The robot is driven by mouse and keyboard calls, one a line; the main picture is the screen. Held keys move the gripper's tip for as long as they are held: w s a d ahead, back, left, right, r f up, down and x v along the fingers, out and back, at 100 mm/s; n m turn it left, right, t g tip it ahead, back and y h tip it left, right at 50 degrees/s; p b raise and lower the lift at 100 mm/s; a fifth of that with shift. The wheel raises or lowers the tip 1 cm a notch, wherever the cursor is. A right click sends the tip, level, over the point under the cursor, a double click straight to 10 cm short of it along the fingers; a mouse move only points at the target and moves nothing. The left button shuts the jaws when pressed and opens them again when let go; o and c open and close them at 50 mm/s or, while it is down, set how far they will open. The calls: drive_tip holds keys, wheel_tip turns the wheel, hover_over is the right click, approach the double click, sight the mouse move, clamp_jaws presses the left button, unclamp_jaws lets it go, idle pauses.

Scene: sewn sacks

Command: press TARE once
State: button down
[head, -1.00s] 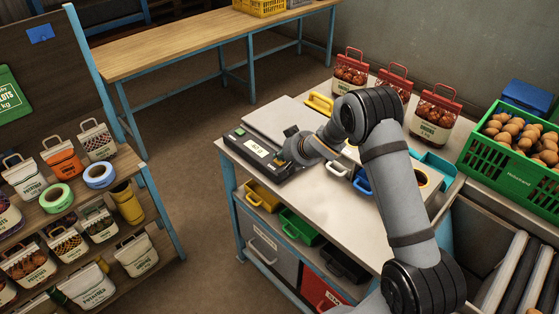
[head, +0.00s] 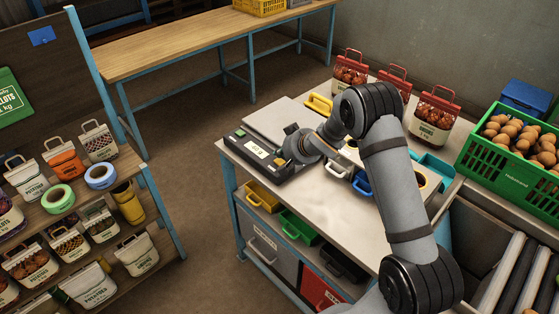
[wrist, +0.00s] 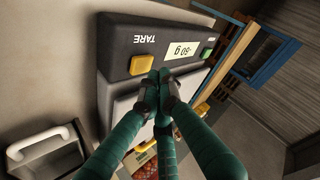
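The scale's dark console (head: 240,138) sits at the near left edge of the bench, and its weighing plate (head: 278,118) is behind it. In the wrist view, the yellow button (wrist: 142,64) is beside the upside-down word TARE (wrist: 145,39). The display (wrist: 182,48) shows a small negative gram reading, its digits hard to read. A green button (wrist: 206,53) is at the console's other end. My gripper (wrist: 159,84) is shut and empty, its green fingers together. Its tips are just beside the yellow button; I cannot tell whether they touch it.
Coloured scoops, one yellow (head: 319,103), one white (head: 337,168), lie on the bench. Red-topped sacks (head: 434,115) stand along its back. A green crate (head: 515,150) of potatoes is at right. A shelf (head: 150,195) with sacks stands left across open floor.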

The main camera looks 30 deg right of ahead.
sight(281, 162)
drive_tip(key=shift+r, duration=0.1)
drive_tip(key=shift+r+p, duration=2.2)
drive_tip(key=shift+r, duration=0.2)
drive_tip(key=shift+f+b, duration=0.55)
drive_tip(key=shift+f, duration=0.3)
wheel_tip(281, 162, up, 6)
drive_tip(key=p, duration=0.4)
drive_tip(key=shift+f+p, duration=0.25)
drive_tip(key=shift+p, duration=0.15)
drive_tip(key=shift+f, duration=0.1)
